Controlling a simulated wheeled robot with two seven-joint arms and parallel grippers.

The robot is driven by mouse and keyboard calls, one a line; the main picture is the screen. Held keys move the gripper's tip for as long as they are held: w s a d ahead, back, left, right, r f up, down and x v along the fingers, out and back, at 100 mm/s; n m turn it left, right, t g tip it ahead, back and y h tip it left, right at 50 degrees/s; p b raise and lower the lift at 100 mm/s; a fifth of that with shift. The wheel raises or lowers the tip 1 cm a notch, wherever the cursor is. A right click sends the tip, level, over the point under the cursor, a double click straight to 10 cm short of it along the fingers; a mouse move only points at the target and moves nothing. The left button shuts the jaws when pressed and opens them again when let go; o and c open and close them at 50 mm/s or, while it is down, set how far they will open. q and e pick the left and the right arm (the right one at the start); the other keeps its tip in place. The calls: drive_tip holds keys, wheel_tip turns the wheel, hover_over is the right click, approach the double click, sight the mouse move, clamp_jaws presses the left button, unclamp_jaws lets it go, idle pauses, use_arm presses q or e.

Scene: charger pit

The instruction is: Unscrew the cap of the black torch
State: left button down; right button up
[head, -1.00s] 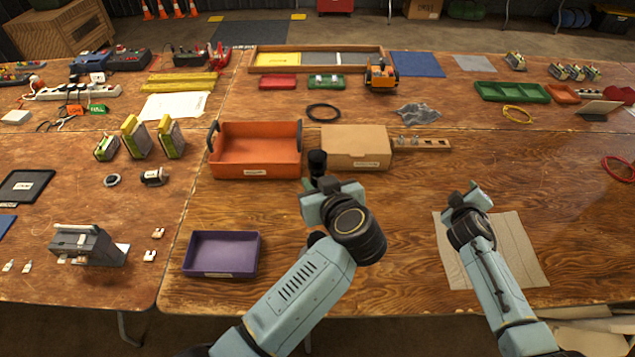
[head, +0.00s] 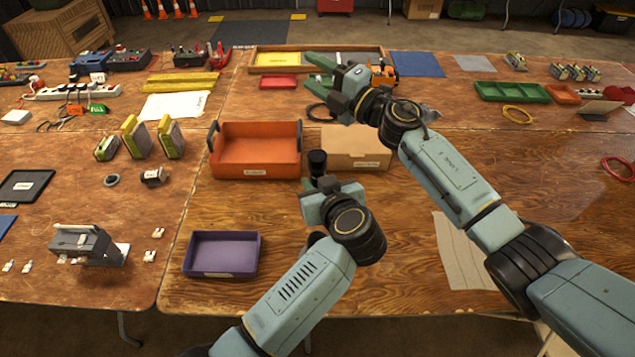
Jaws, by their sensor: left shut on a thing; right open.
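The black torch (head: 317,160) stands upright, its head end showing just above my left gripper (head: 318,185). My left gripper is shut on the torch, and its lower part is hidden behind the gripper. My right gripper (head: 322,73) is open and empty, with its fingers spread. In the picture it lies above the torch, over the far part of the table. I cannot tell its exact height or whether it is straight over the torch.
An orange bin (head: 255,172) stands left of the torch and a cardboard box (head: 360,150) right behind it. A purple tray (head: 222,272) sits at the front left. A cardboard sheet (head: 462,262) lies at the right, partly under my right arm.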

drive_tip(key=s+a+r+n+g+y, duration=0.1)
drive_tip(key=s+a+r+n+g, duration=0.2)
drive_tip(key=s+a+n+g, duration=0.6)
drive_tip(key=n+g+h, duration=0.3)
drive_tip(key=n+h, duration=0.7)
drive_tip(key=h, duration=0.6)
hover_over(317, 155)
wheel_tip(317, 155, down, 5)
drive_tip(key=shift+r, duration=0.1)
drive_tip(key=shift+f, duration=3.45)
drive_tip(key=m, duration=0.5)
drive_tip(key=shift+m, duration=0.4)
